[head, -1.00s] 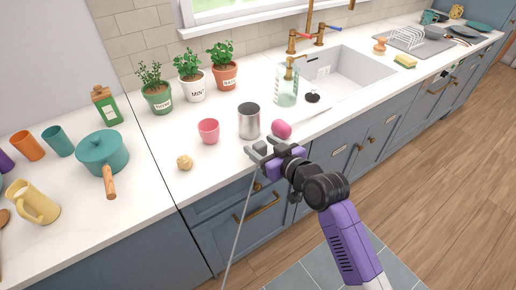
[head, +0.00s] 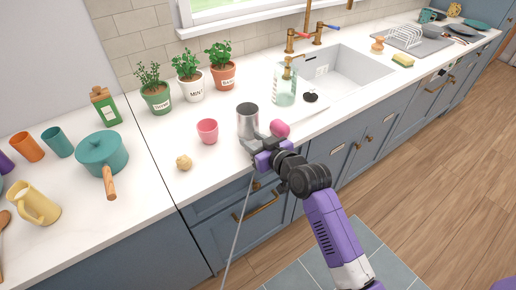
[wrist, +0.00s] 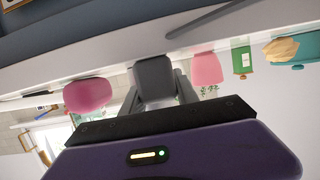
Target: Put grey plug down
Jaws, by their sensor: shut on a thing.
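My gripper (head: 262,149) is shut on the grey plug (head: 248,146), above the front edge of the white counter (head: 215,168). In the wrist view the plug (wrist: 155,78) sits between the two fingers. A thin grey cord (head: 238,225) hangs down from the plug in front of the blue drawers. The plug appears just in front of a metal cup (head: 247,120). I cannot tell exactly how high it is above the counter.
A pink cup (head: 207,130) and a beige lump (head: 184,163) stand to the left. A round pink thing (head: 280,128) is close behind my gripper at the right. A soap bottle (head: 284,88) and a sink (head: 345,75) are farther back. Counter between cup and lump is clear.

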